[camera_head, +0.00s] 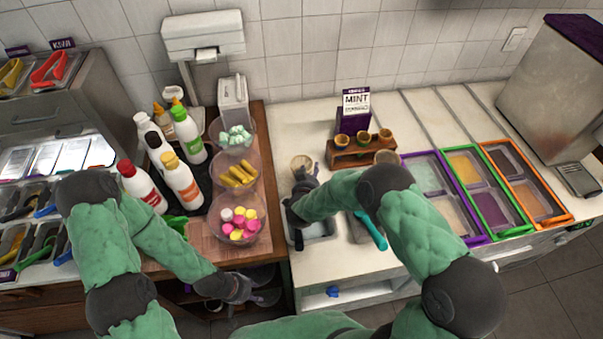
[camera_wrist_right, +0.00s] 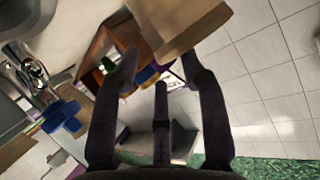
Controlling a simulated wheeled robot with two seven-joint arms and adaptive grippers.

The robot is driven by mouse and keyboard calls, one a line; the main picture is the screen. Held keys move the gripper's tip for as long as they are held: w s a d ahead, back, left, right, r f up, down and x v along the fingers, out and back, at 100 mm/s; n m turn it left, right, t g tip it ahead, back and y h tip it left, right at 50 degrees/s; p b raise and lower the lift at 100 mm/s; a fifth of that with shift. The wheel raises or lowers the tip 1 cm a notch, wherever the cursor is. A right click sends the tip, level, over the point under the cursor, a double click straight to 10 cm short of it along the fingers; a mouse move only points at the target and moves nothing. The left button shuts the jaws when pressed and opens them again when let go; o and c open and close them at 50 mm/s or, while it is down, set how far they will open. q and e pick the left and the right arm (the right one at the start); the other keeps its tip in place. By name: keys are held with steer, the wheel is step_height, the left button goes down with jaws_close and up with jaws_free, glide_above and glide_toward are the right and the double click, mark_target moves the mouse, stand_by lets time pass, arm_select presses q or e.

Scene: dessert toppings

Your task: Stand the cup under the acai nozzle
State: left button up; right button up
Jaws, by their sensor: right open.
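A tan paper cup (camera_head: 302,162) stands on the white counter, left of the wooden cone holder. My right gripper (camera_head: 306,180) is right beside it on its near side. In the right wrist view the cup (camera_wrist_right: 178,22) looms large just beyond the open fingertips of the right gripper (camera_wrist_right: 160,68); contact is not clear. My left gripper (camera_head: 266,290) hangs empty at the front edge of the counter, fingers apart. No acai nozzle can be made out; a steel machine with a purple top (camera_head: 562,85) stands at the far right.
Framed topping tubs (camera_head: 464,202) line the right counter. Bottles (camera_head: 184,185) and candy bowls (camera_head: 236,219) crowd the left. The counter behind the cup is clear.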

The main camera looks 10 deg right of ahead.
steer(key=shift+x, duration=1.55)
steer(key=shift+s+f, duration=0.1)
jaws_close()
